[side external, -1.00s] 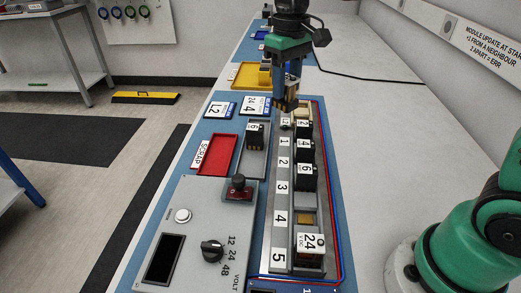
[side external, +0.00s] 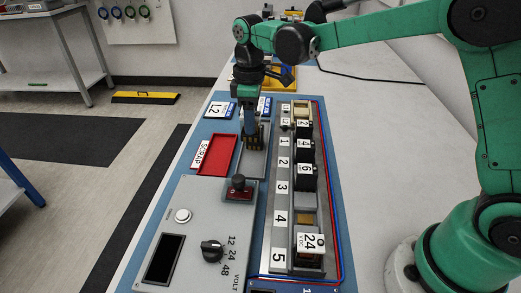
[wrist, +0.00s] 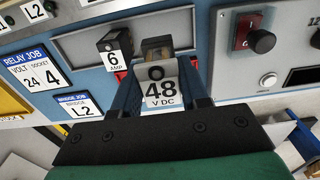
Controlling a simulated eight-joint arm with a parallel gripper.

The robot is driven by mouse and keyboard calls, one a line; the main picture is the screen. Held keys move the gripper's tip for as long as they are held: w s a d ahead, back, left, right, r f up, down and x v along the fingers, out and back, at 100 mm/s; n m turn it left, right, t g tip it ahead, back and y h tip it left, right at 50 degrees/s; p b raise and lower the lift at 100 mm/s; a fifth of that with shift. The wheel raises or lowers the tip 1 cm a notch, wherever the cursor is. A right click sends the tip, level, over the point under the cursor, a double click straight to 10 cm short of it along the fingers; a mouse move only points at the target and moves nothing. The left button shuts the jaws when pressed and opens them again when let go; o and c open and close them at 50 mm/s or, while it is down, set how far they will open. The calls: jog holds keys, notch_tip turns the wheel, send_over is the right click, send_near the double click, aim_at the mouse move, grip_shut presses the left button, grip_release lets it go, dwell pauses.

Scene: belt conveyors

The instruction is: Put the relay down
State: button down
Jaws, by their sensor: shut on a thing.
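My gripper (side external: 251,122) is shut on a relay. In the wrist view the relay (wrist: 160,88) is a grey block with a round dark button and a label reading 48 V DC, held between the fingers. It is over the grey tray (wrist: 205,22), close to a black block marked 6 AMP (wrist: 115,45) that stands in the tray. In the side external view my gripper and its load are over the same tray (side external: 262,165) and largely hide what is inside. I cannot tell whether the relay touches the tray floor.
The socket rack (side external: 279,187), numbered 1 to 5, runs to the right, with a 24 V relay (side external: 310,243) at its near end and several black blocks. A red scrap tray (side external: 220,152) lies to the left. The control panel (side external: 200,225) is nearer, with a black knob (side external: 212,250).

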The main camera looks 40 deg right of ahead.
jog(key=shift+f, duration=3.5)
jog(key=shift+c, duration=2.3)
grip_release()
jog(key=shift+f, duration=0.15)
